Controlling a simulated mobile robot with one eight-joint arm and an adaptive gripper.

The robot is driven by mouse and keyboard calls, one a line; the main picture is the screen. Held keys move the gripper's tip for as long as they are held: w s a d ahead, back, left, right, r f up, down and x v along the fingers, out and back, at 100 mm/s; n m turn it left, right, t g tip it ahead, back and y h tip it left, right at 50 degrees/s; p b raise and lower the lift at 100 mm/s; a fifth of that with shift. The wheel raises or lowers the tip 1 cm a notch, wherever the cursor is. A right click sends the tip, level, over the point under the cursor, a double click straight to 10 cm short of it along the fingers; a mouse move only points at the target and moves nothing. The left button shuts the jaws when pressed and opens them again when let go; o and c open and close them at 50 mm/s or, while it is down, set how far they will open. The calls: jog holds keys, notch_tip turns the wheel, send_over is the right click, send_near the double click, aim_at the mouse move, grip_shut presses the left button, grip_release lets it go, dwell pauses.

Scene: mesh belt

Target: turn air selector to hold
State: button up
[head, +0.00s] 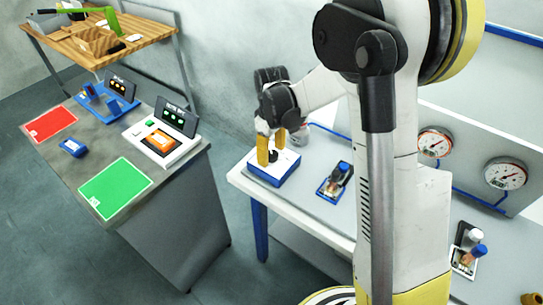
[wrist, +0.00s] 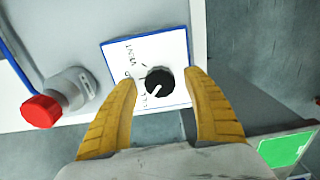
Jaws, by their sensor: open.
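The air selector is a black round knob with a white pointer line on a white plate. In the wrist view the knob (wrist: 159,82) sits between and just ahead of the fingertips of my open gripper (wrist: 161,80). The plate (wrist: 118,55) carries printed lettering that reads "VENT" on its left side; the other labels are hidden or too small to read. The pointer slants toward the lower left in that view. In the head view my gripper (head: 270,155) points down over the selector's blue-edged box (head: 272,178), with the knob (head: 272,156) between the yellow fingers. I cannot tell whether the fingers touch it.
A valve with a red cap (wrist: 41,111) stands close beside the selector. A blue-based lever device (head: 335,182) and pressure gauges (head: 505,173) are farther right. A grey cabinet (head: 180,205) with red and green mats stands left, across a floor gap.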

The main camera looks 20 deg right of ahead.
jog(key=shift+f, duration=0.35)
jog(key=c, duration=1.2)
